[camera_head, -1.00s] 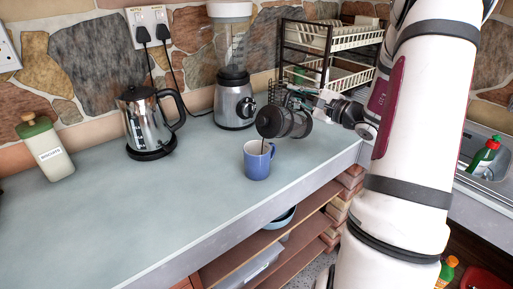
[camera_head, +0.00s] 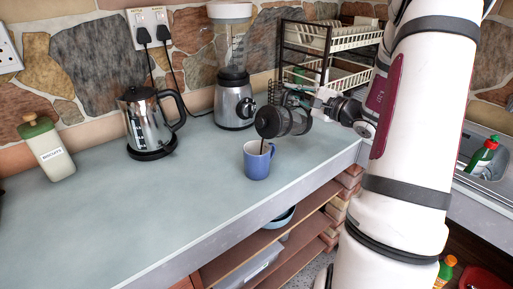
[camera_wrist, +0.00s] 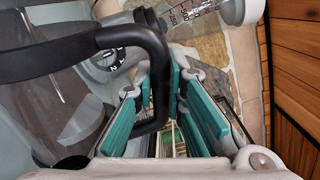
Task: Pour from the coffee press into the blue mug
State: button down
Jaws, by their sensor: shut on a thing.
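The coffee press (camera_head: 291,121) is tipped nearly onto its side above the counter, its dark lid end pointing left, over the blue mug. The blue mug (camera_head: 257,166) stands upright on the counter below the lid end. A thin dark stream runs from the press down to the mug's mouth. My gripper (camera_head: 318,104) is to the right of the press and holds it by the handle. In the wrist view, the black handle (camera_wrist: 155,60) passes between my teal finger pads, and the clear press body (camera_wrist: 45,100) fills the left. The mug's liquid level is hidden.
A blender (camera_head: 235,98) and a steel kettle (camera_head: 150,122) stand at the back of the counter. A biscuit jar (camera_head: 50,152) is at the left. A dish rack (camera_head: 328,55) stands behind my gripper. The front left counter is clear.

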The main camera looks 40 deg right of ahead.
jog(key=shift+a+r+n, duration=0.25)
jog(key=shift+r+n, duration=0.05)
jog(key=shift+r, duration=0.1)
